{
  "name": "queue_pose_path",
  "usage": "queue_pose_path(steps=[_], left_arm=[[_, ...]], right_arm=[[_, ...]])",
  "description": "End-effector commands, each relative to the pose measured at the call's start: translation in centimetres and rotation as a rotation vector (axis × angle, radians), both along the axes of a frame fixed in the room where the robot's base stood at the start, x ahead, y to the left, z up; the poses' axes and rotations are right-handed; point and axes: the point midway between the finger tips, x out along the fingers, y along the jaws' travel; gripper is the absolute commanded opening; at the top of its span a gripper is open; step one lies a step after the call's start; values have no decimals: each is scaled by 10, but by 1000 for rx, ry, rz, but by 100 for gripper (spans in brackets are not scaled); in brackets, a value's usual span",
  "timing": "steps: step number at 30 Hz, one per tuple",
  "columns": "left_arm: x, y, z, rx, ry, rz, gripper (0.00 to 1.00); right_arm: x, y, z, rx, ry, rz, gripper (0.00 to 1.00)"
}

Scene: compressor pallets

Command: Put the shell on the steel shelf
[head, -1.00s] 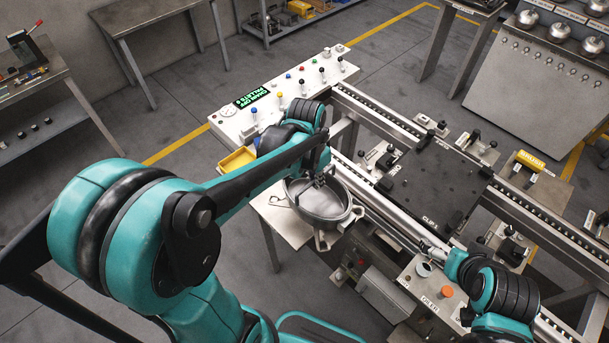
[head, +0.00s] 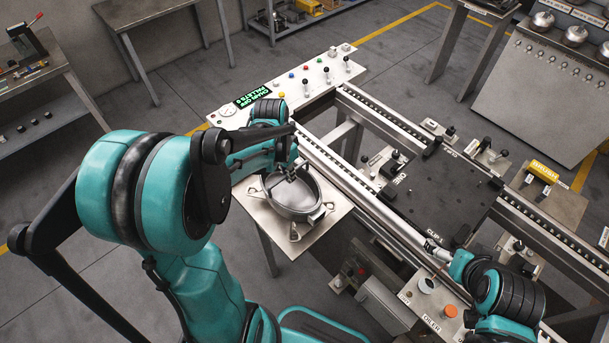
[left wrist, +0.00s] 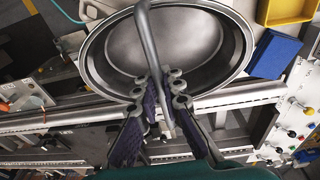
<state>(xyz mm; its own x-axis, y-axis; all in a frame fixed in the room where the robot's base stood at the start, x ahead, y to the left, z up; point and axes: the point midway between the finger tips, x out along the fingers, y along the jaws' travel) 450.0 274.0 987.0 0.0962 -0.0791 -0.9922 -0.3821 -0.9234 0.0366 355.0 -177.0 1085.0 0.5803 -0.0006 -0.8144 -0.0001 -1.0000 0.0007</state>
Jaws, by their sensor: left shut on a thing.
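The shell (head: 292,200) is a round grey steel bowl-like part with lugs at its rim and a bar across its top. My left gripper (head: 288,172) is shut on that bar, and the shell hangs below it. In the left wrist view the fingers (left wrist: 165,108) close around the bar, with the shell (left wrist: 165,40) beyond them. The steel shelf (head: 264,224) is a pale plate beneath the shell; I cannot tell whether they touch. My right gripper (head: 440,252) is low at the right, by the rail; its fingers are too small to read.
A control panel (head: 312,84) with knobs and levers stands behind the shelf. A conveyor rail (head: 350,185) runs along its right side, with a dark pallet (head: 440,195) beyond. A yellow bin (left wrist: 288,10) and blue block (left wrist: 275,54) show near the shell in the wrist view.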

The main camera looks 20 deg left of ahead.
Motion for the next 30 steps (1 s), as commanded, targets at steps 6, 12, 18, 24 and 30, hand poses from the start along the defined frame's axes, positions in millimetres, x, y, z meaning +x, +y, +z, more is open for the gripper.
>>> queue_pose_path(steps=[6,12,18,24,30], left_arm=[[-1,18,-10,-1,0,2,0],[-1,19,-22,-1,-1,0,0],[-1,19,-48,-1,-1,0,0],[-1,18,-51,-1,-1,0,0],[-2,18,-51,-1,0,0,28]], right_arm=[[0,0,-5,0,0,0,100],[0,0,-10,0,0,0,100],[0,0,-20,0,0,0,100],[0,0,-20,0,0,0,100],[0,0,-20,0,0,0,100]])
